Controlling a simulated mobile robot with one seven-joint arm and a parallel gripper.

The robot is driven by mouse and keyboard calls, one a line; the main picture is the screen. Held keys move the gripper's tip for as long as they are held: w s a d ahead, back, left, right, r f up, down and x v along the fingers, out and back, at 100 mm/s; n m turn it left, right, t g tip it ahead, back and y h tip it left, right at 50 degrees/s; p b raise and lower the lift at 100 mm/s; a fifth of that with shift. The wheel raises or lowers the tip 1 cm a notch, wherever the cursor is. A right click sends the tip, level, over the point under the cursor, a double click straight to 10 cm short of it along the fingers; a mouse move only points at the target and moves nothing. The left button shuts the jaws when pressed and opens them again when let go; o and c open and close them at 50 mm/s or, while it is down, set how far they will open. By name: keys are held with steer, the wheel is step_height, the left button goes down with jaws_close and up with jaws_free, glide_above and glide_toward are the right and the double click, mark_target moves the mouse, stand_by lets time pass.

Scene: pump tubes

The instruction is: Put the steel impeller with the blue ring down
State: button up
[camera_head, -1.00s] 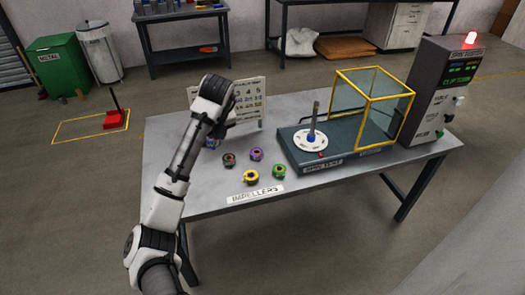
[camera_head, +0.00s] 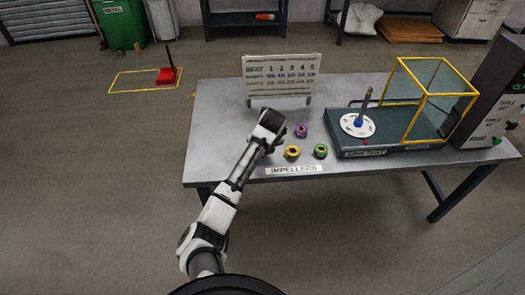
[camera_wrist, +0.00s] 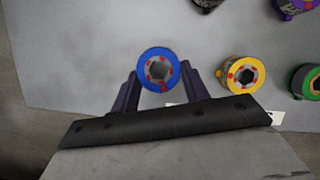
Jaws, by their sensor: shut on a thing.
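The steel impeller with the blue ring (camera_wrist: 159,55) sits between the fingertips of my gripper (camera_wrist: 158,88) in the wrist view. My gripper is shut on it, with one finger at each side. It is over the left front part of the grey table; I cannot tell whether it touches the top. In the head view my arm's end hides the impeller and fingers. A yellow-ringed impeller (camera_wrist: 241,75) stands close to its right, apart from it, with a green-ringed one (camera_wrist: 308,82) farther right.
A purple-ringed impeller (camera_head: 301,131) stands behind the yellow one, and a dark one (camera_wrist: 207,3) is cut off at the wrist view's top. An IMPELLERS label (camera_head: 294,170) lies at the front edge. A chart board (camera_head: 282,76) and the pump stand (camera_head: 390,137) are behind and right.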

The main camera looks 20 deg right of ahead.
steer(key=shift+f, duration=1.05)
steer(key=shift+f, duration=0.1)
steer(key=o, duration=1.2)
steer(key=shift+r, duration=0.2)
steer(key=b+v, duration=0.1)
steer(key=v, duration=1)
steer(key=shift+s+r, duration=0.25)
steer(key=shift+r, duration=0.1)
